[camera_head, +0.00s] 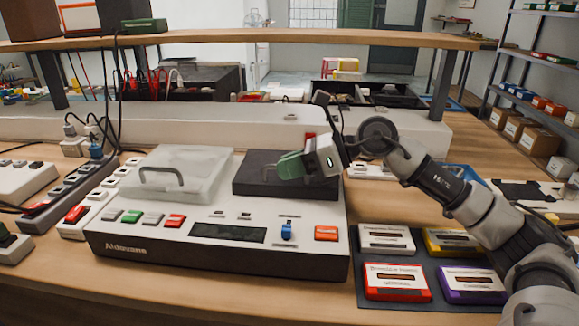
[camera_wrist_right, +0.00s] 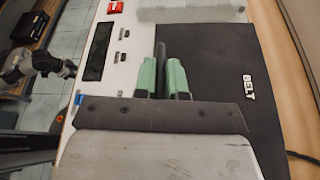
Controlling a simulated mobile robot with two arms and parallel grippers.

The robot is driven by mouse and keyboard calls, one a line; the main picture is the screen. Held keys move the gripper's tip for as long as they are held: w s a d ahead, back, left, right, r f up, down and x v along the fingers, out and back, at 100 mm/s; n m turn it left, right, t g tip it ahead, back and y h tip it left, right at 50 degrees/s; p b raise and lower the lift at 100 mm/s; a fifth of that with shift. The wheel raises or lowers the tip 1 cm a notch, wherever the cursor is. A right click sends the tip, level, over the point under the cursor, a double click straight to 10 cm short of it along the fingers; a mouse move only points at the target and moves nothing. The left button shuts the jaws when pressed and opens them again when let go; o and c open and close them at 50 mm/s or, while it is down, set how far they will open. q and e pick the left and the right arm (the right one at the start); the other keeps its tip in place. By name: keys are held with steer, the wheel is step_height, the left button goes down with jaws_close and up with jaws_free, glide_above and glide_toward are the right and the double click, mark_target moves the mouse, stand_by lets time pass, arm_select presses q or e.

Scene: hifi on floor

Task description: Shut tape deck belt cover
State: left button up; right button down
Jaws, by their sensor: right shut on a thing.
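The tape deck (camera_head: 150,245) is a wide white machine with a dark front on the wooden bench. Its belt cover (camera_head: 245,180) is a dark grey panel at the right of the deck top and looks flat or nearly flat. Whether a small gap remains under it cannot be told. In the right wrist view the belt cover (camera_wrist_right: 215,75) bears a white "BELT" label. My right gripper (camera_head: 290,166) has green fingers at the cover's dark handle (camera_head: 268,170). In the wrist view the fingers (camera_wrist_right: 163,78) are shut on this handle. My left gripper does not show.
A translucent lid (camera_head: 190,185) with a grey handle covers the deck's left part. Several cassettes lie on a dark mat (camera_head: 352,283) at the right front. A power strip (camera_head: 70,185) lies to the left. A raised shelf (camera_head: 250,36) spans the back.

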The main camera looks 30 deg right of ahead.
steer(key=shift+f, duration=0.25)
steer(key=c, duration=1.2)
jaws_free()
steer(key=shift+r, duration=0.1)
